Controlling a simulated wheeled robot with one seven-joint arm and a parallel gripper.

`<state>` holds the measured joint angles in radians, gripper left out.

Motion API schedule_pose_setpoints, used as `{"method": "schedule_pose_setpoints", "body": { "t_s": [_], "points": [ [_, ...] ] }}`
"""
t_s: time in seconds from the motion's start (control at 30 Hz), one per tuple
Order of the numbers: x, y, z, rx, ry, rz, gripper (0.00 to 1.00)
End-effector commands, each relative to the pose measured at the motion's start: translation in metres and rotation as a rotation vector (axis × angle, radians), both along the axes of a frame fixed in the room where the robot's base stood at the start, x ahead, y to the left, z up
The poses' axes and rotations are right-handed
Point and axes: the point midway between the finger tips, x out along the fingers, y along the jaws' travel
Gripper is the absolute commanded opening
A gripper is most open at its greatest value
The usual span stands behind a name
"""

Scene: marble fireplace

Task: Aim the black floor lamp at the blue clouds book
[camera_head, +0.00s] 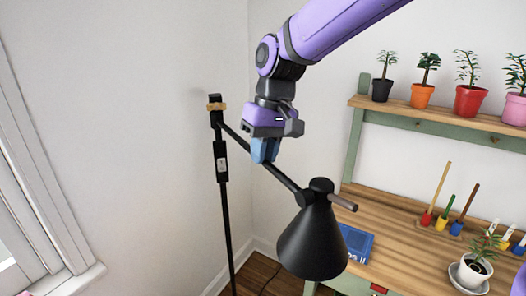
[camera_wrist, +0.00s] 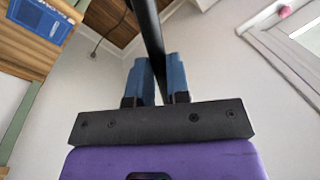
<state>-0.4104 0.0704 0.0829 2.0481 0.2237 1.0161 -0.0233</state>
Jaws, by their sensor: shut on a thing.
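The black floor lamp (camera_head: 314,240) stands in front of the wall corner, with a thin upright pole and an arm slanting down to the right to a cone-shaped shade. The shade opens downward, over the near left part of the wooden desk. My gripper (camera_head: 264,150) is shut on the lamp's slanting arm, about midway between pole and shade. In the wrist view, the blue fingers of my gripper (camera_wrist: 160,80) sit on both sides of the black lamp arm (camera_wrist: 148,25). The blue book (camera_head: 357,243) lies on the desk just right of the shade, partly hidden by it; it also shows in the wrist view (camera_wrist: 45,20).
The wooden desk (camera_head: 400,235) holds a white potted plant (camera_head: 472,271) and colored pots with sticks (camera_head: 441,222). A shelf (camera_head: 440,116) above carries several potted plants. A window (camera_head: 30,190) is at the left. A cable (camera_head: 268,275) lies on the floor.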

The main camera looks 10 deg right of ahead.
Motion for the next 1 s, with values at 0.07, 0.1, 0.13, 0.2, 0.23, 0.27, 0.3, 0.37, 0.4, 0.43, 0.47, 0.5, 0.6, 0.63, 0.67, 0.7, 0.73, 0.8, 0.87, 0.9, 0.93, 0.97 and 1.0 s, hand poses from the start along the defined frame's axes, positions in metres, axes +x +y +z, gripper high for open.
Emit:
{"method": "schedule_pose_setpoints", "body": {
  "t_s": [0.07,0.1,0.13,0.2,0.23,0.27,0.3,0.37,0.4,0.43,0.47,0.5,0.6,0.63,0.67,0.7,0.73,0.8,0.87,0.9,0.93,0.97,1.0],
  "points": [
    [0.002,-0.005,0.0,0.0,-0.001,0.013,0.0],
    [0.004,-0.008,0.0,0.0,-0.001,0.023,0.0],
    [0.005,-0.01,0.0,0.0,-0.001,0.035,0.0],
    [0.009,-0.018,0.0,0.0,-0.001,0.065,0.0],
    [0.012,-0.023,0.0,0.0,0.0,0.082,0.0],
    [0.014,-0.027,0.0,0.0,0.0,0.1,0.0],
    [0.018,-0.033,0.0,0.0,0.0,0.126,0.0],
    [0.024,-0.044,0.0,0.0,0.001,0.17,0.0],
    [0.03,-0.051,0.0,-0.001,0.001,0.203,0.0],
    [0.034,-0.057,0.0,0.0,0.0,0.229,0.0],
    [0.038,-0.062,0.0,0.0,0.0,0.256,0.0],
    [0.045,-0.07,0.0,0.0,0.001,0.293,0.0],
    [0.062,-0.088,0.0,-0.001,0.001,0.388,0.0],
    [0.068,-0.094,0.0,0.0,0.001,0.415,0.0],
    [0.074,-0.098,0.0,0.0,0.0,0.444,0.0],
    [0.081,-0.105,0.0,0.0,0.0,0.48,0.0],
    [0.087,-0.109,0.0,0.0,0.001,0.508,0.0],
    [0.1,-0.119,0.0,0.0,0.001,0.57,0.0],
    [0.112,-0.125,0.0,-0.001,-0.001,0.622,0.0],
    [0.119,-0.13,0.0,-0.001,-0.001,0.652,0.0],
    [0.124,-0.132,0.0,0.0,0.0,0.676,0.0],
    [0.13,-0.135,0.0,0.001,-0.001,0.698,0.0],
    [0.136,-0.138,0.0,-0.001,-0.001,0.727,0.0]
  ]
}}
